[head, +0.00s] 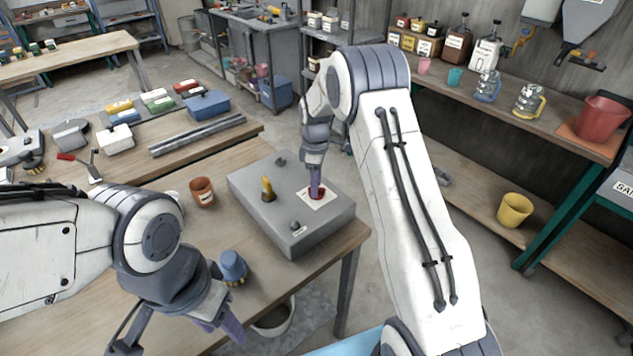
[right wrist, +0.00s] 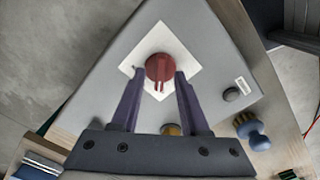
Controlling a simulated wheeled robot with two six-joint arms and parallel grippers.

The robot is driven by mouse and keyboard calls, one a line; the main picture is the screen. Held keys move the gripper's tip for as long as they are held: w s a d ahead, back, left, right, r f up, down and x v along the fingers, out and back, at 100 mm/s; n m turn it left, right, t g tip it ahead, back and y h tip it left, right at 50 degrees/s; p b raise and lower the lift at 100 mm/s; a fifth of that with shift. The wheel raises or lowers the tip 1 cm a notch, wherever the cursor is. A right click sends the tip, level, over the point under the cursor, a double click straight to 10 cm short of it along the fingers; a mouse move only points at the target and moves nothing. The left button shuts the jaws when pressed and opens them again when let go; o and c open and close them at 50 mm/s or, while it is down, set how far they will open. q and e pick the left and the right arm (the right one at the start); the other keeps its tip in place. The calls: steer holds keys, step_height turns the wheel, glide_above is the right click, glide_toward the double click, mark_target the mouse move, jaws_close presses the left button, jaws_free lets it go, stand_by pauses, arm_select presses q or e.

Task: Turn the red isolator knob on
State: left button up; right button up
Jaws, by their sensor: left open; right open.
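The red isolator knob (head: 318,191) sits on a white square plate (head: 329,199) on top of a grey box (head: 265,221). In the right wrist view the round knob (right wrist: 160,68) shows a raised grip bar pointing down the picture. My right gripper (head: 315,188) is open, its purple fingers pointing down at the knob. In the right wrist view its fingertips (right wrist: 160,75) are on either side of the knob, with a small gap showing; whether they touch is unclear. My left gripper (head: 185,338) is open and empty, low at the table's front, partly cut off.
A brown cup (head: 202,191) and a blue-topped knob-like tool (head: 233,267) stand on the table left of the box.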

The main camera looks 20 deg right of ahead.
steer(key=shift+f, duration=0.25)
jaws_close()
